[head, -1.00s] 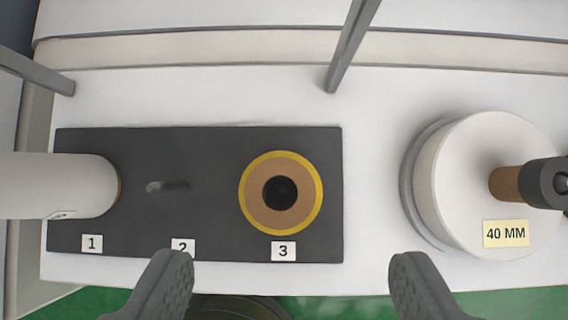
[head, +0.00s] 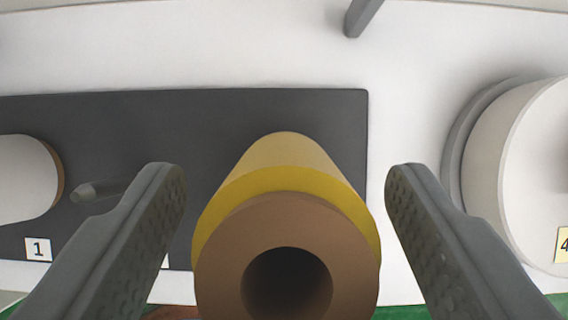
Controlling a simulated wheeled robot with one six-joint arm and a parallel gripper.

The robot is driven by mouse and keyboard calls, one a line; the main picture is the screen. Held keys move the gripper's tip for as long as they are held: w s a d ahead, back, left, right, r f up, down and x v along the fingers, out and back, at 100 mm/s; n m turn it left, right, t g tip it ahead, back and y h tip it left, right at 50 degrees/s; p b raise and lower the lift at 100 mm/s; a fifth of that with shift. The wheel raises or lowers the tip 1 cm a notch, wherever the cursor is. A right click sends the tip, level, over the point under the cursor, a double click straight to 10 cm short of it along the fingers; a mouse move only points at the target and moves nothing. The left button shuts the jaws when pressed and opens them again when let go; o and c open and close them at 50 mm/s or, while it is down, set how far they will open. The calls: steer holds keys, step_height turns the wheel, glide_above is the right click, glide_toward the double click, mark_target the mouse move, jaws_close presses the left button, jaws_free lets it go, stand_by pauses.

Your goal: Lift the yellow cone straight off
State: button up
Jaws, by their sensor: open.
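The yellow cone (head: 285,165) is a yarn-wound cone on a brown core with a dark hole in its top. It stands on the dark board (head: 160,125), toward the board's right end. My gripper (head: 280,175) is open, with one finger to the left of the cone and one to the right. Both fingers look apart from the cone, with a gap on each side. The cone's base and whatever holds it are hidden behind its body.
A bare peg (head: 98,190) sticks up left of the cone, near my left finger. A white cone (head: 25,180) stands at the far left, by label 1 (head: 38,249). A large white cylinder (head: 520,170) stands to the right. A grey post (head: 362,16) is at the back.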

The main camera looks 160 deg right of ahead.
steer(key=shift+c, duration=0.3)
jaws_close()
steer(key=shift+r, duration=0.1)
step_height(320, 180, up, 10)
stand_by(0.4)
